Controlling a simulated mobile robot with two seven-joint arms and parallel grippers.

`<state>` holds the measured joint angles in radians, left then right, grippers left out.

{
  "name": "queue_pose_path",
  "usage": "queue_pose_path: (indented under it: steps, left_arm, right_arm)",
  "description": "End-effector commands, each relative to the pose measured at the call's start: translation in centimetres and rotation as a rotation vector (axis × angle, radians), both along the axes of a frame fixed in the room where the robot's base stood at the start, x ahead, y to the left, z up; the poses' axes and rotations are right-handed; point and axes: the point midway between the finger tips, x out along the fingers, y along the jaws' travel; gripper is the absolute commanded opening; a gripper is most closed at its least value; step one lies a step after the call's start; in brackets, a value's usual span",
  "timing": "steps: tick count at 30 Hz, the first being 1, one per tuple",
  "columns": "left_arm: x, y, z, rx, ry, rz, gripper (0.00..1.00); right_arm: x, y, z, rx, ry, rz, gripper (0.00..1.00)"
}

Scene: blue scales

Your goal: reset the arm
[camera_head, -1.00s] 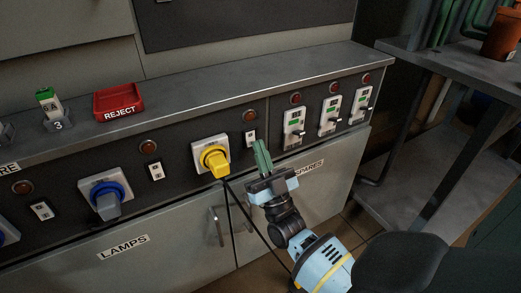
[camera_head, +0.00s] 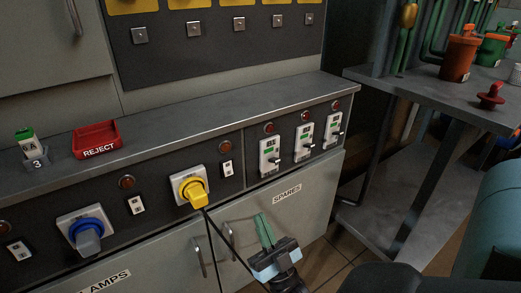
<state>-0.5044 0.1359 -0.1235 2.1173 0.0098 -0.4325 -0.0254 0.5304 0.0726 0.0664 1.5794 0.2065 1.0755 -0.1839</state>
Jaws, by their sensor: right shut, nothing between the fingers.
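My right gripper (camera_head: 265,230) is in the lower middle of the head view, in front of the grey cabinet door labelled SPARES (camera_head: 300,215). Its green fingers are shut with nothing between them and point up. It is apart from the panel. My left gripper does not show.
Several breaker switches (camera_head: 270,157) line the panel. A red REJECT tray (camera_head: 96,139) is on the ledge. A grey shelf (camera_head: 440,95) stands right.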

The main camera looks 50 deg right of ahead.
Motion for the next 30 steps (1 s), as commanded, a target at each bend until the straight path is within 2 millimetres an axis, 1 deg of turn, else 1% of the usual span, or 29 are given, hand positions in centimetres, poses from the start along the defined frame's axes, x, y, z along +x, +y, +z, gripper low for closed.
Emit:
queue_pose_path:
  steps: [12,14,16,17,20,21,23,24,26,27,29,30]
  left_arm:
    - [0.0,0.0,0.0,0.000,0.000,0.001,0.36]
    - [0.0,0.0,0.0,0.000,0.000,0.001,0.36]
    - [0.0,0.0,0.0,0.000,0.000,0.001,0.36]
    - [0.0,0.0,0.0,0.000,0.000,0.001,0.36]
    - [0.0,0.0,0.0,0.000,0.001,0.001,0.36]
    - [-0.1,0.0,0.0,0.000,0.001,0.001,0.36]
    - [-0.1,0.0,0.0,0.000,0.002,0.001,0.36]
    - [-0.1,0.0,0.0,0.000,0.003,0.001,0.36]
    - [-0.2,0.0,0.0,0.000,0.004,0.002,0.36]
    - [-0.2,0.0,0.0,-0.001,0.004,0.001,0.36]
    - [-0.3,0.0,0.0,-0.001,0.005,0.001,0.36]
    - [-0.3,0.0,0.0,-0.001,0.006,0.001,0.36]
  right_arm:
    - [0.0,0.0,0.0,0.000,0.001,0.000,0.00]
    - [-0.1,0.1,-0.3,0.000,0.016,0.005,0.00]
    - [-0.4,0.4,-1.1,0.000,0.064,0.018,0.00]
    - [-0.6,0.6,-1.8,-0.001,0.099,0.026,0.00]
    - [-1.8,1.8,-5.0,0.000,0.272,0.073,0.00]
    - [-2.7,2.3,-6.7,0.003,0.362,0.096,0.00]
    - [-4.3,3.3,-9.4,0.005,0.506,0.131,0.00]
    - [-5.5,4.0,-11.1,0.008,0.603,0.153,0.00]
    - [-7.7,5.0,-13.7,0.014,0.750,0.184,0.00]
    - [-9.4,5.6,-15.4,0.018,0.845,0.203,0.00]
    - [-12.2,6.6,-17.7,0.026,0.992,0.230,0.00]
    - [-14.2,7.2,-19.2,0.032,1.089,0.245,0.00]
